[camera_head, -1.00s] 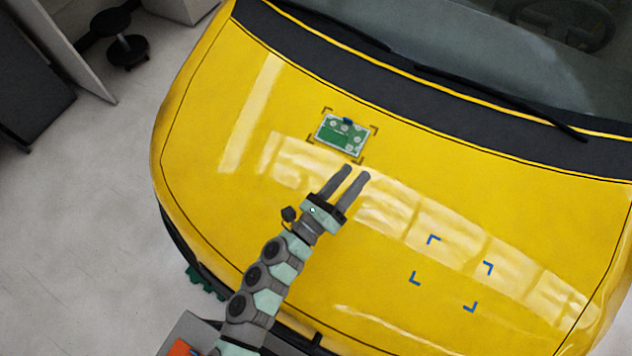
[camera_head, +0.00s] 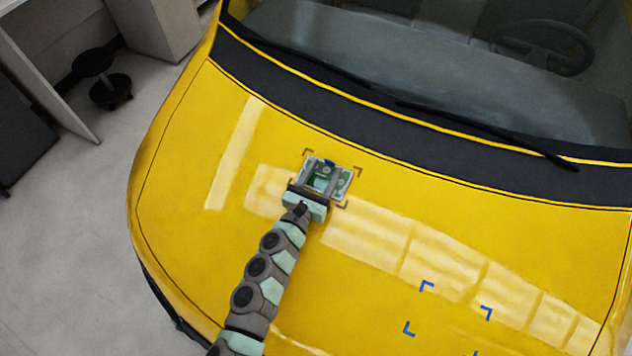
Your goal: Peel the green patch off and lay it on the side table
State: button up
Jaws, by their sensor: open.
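The green patch (camera_head: 343,183) lies on the yellow car hood, inside dark corner marks. It has white markings and a small blue piece (camera_head: 330,163) at its far edge. My gripper (camera_head: 321,168) is over the patch, with its two fingers apart and reaching across it toward the blue piece. The fingers and gripper body hide part of the patch. I cannot tell whether the fingertips touch it. No side table can be made out in view.
The yellow hood (camera_head: 200,250) is wide and smooth, with bright reflections. Blue corner marks (camera_head: 487,313) frame an empty area at lower right. The windshield and a wiper (camera_head: 480,138) lie beyond. A black stool (camera_head: 108,85) stands on the floor at upper left.

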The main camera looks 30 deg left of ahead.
aim_at(322, 179)
jog(key=shift+w, duration=0.7)
jog(key=shift+c, duration=0.4)
grip_shut()
jog(key=c, duration=0.5)
grip_release()
grip_shut()
jog(key=shift+s+r, duration=0.2)
jog(key=shift+r, duration=0.4)
notch_tip(322, 179, up, 7)
jog(key=s+p, duration=0.1)
jog(key=p, duration=0.1)
jog(key=shift+s, duration=0.35)
